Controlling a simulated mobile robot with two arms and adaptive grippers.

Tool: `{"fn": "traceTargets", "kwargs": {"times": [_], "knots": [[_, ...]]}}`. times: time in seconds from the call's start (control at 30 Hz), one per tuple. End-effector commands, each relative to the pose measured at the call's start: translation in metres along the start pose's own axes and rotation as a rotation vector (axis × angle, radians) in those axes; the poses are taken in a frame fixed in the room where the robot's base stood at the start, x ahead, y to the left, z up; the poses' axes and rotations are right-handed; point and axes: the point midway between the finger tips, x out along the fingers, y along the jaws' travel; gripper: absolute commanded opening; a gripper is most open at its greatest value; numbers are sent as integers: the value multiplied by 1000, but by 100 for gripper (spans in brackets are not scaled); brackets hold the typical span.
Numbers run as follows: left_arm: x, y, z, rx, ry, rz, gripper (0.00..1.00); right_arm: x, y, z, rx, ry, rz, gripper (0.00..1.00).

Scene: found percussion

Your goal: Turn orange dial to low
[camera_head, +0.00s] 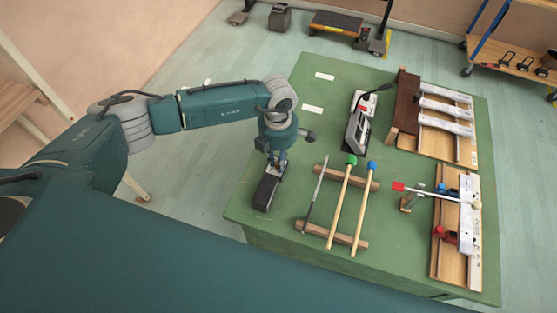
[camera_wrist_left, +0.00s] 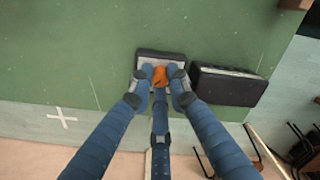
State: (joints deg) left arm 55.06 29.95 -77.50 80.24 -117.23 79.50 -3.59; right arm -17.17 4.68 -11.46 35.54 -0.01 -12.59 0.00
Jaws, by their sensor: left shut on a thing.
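The orange dial (camera_wrist_left: 160,77) sits on a dark box (camera_wrist_left: 161,55) in the left wrist view. My right gripper is in neither view.
A second dark box (camera_wrist_left: 228,86) lies close beside the dial's box. On the green table (camera_head: 240,207), a wooden rack (camera_head: 366,184) with mallets, a microphone unit (camera_head: 356,135) and wooden boards with metal bars (camera_head: 445,108) stand to the right.

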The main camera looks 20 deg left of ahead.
Motion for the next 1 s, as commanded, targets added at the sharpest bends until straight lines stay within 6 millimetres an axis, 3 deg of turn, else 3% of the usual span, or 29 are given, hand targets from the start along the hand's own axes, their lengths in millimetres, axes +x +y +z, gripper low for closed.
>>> {"fn": "traceTargets", "kwargs": {"times": [1.0], "knots": [[0, 1, 0, -884, -26, 0, 0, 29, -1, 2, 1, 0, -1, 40]]}}
